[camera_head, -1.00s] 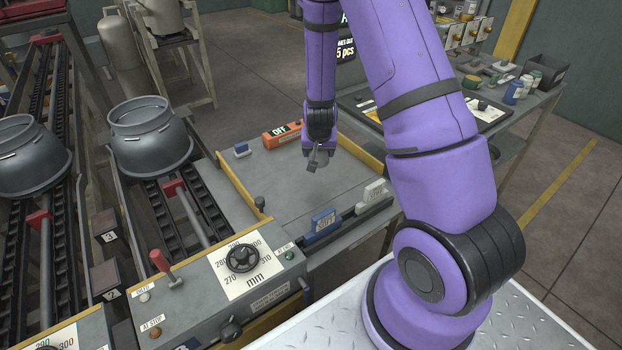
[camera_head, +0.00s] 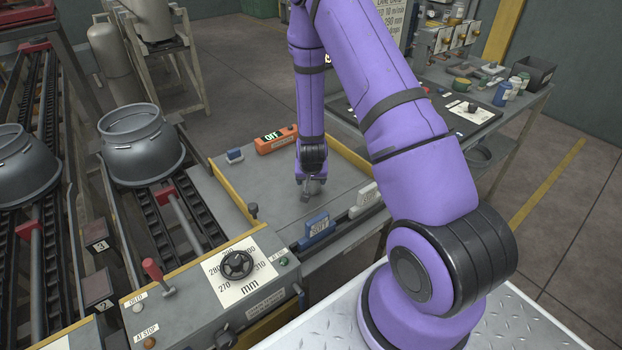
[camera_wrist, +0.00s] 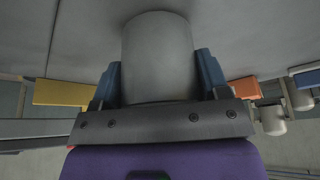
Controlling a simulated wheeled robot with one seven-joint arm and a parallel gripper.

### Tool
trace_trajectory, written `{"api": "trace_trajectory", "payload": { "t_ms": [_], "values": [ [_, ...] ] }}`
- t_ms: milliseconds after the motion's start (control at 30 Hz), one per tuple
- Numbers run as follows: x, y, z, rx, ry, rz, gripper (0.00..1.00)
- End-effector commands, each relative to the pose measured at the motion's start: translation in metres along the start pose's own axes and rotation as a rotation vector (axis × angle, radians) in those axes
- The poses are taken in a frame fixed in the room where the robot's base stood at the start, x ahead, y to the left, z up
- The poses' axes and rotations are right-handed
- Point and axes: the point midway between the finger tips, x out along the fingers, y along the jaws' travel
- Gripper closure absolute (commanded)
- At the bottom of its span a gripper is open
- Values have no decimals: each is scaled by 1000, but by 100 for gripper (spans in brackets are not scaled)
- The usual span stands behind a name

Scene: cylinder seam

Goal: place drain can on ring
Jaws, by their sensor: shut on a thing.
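My gripper (camera_head: 310,190) hangs pointing down low over the grey bench top (camera_head: 270,182). In the wrist view its two blue fingers (camera_wrist: 157,75) are shut on a plain grey can (camera_wrist: 157,45), one on each side. In the head view the can shows only as a small grey patch at the fingers, partly hidden by them. I cannot tell whether its lower end touches the bench. Two large grey collars with open round rims, one whole (camera_head: 142,145) and one cut by the left edge (camera_head: 22,165), sit on the rails. I cannot make out which thing is the ring.
A blue block (camera_head: 317,228) and a white block (camera_head: 364,196) stand along the front right edge. A dial panel (camera_head: 237,264) is nearer. The bench's middle is mostly clear.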

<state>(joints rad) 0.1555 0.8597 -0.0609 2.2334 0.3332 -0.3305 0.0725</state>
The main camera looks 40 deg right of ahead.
Motion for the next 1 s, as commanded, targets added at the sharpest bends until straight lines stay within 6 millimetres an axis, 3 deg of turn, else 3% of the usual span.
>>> {"api": "trace_trajectory", "payload": {
  "t_ms": [233, 267, 333, 367, 733, 1000],
  "values": [
    [3, 0, 2, -1, -1, 0, 56],
    [2, 0, 1, -1, -1, 0, 24],
    [2, 0, 1, -1, 0, 0, 8],
    [2, 0, 1, -1, -1, 0, 6],
    [-3, 0, 0, -1, 0, 0, 6],
    [-40, 0, -1, -2, 2, -1, 6]
  ]
}}
